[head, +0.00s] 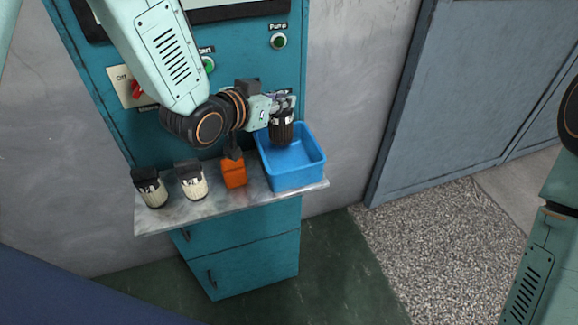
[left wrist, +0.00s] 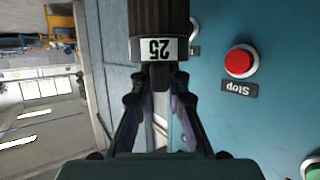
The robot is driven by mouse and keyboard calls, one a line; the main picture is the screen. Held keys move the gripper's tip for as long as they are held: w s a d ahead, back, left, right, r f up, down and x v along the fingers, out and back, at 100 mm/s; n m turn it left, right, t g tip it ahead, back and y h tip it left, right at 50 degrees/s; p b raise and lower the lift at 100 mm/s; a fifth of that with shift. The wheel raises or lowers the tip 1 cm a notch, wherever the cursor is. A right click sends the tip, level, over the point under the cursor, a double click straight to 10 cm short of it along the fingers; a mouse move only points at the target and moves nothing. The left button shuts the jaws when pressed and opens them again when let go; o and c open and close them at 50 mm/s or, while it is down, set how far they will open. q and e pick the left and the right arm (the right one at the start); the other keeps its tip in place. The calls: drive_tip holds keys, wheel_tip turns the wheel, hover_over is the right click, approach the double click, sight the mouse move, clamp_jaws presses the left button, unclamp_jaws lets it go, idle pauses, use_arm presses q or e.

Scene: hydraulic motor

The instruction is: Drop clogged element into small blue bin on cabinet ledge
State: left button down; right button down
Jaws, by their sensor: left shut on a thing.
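The clogged element (head: 281,130) is a dark, ribbed cylinder with a pale label band. My left gripper (head: 280,103) is shut on its upper end and holds it upright over the small blue bin (head: 297,176). In the head view its lower end overlaps the bin's opening; I cannot tell its exact height over the bin floor. In the left wrist view the element (left wrist: 158,20) shows a white label reading 25 between the fingers (left wrist: 160,85). The bin stands at the right end of the cabinet ledge (head: 210,207). My right gripper is out of view.
Two pale filter elements with dark caps, one at the far left (head: 152,190) and one beside it (head: 192,181), stand on the ledge. An orange block-like object (head: 233,172) stands left of the bin. The teal cabinet panel behind has buttons, including a red stop button (left wrist: 239,62).

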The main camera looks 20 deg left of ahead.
use_arm(q)
drive_tip(key=shift+a, duration=0.15)
drive_tip(key=c, duration=1.5)
unclamp_jaws()
drive_tip(key=shift+w+d, duration=0.1)
drive_tip(key=shift+d, duration=0.1)
drive_tip(key=shift+c, duration=0.2)
drive_tip(key=shift+o, duration=1.4)
drive_tip(key=shift+a, duration=0.15)
drive_tip(key=shift+s, duration=0.2)
drive_tip(key=shift+s+a+r, duration=0.1)
drive_tip(key=shift+s+r, duration=0.1)
drive_tip(key=shift+s, duration=0.05)
drive_tip(key=v, duration=0.6)
drive_tip(key=shift+s+a, duration=0.15)
drive_tip(key=shift+s, duration=0.15)
